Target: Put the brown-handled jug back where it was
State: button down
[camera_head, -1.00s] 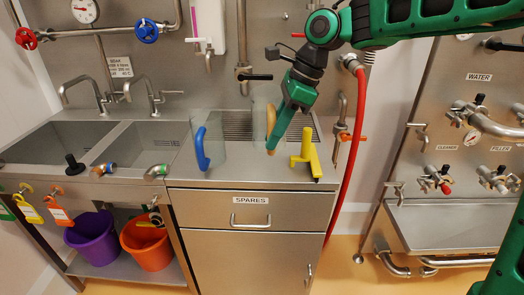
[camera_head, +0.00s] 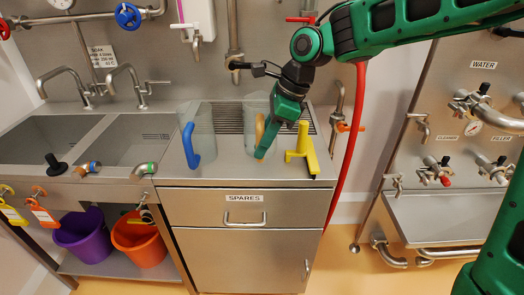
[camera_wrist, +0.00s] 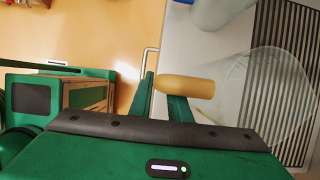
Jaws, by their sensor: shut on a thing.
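The brown-handled jug is clear, with a tan-brown handle (camera_head: 260,130). It stands upright on the steel counter, partly over the slatted drainer, between the blue-handled jug and a yellow stand-like piece. In the wrist view its clear body (camera_wrist: 265,90) lies to the right and its handle (camera_wrist: 185,86) is between my fingers. My gripper (camera_head: 261,152) reaches down from the upper right and is shut on the handle. My fingers hide part of the handle in the head view. I cannot tell whether the jug's base touches the counter.
The blue-handled jug (camera_head: 191,145) stands close on the left. The yellow piece (camera_head: 303,150) stands close on the right. The slatted drainer (camera_head: 225,112) is behind. Two sinks (camera_head: 125,143) lie left, and a red hose (camera_head: 352,150) hangs right of the counter.

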notch_tip(320, 180, down, 2)
jog(key=shift+f, duration=0.2)
jog(key=c, duration=1.7)
grip_release()
jog(key=shift+o, duration=0.2)
jog(key=v, duration=1.2)
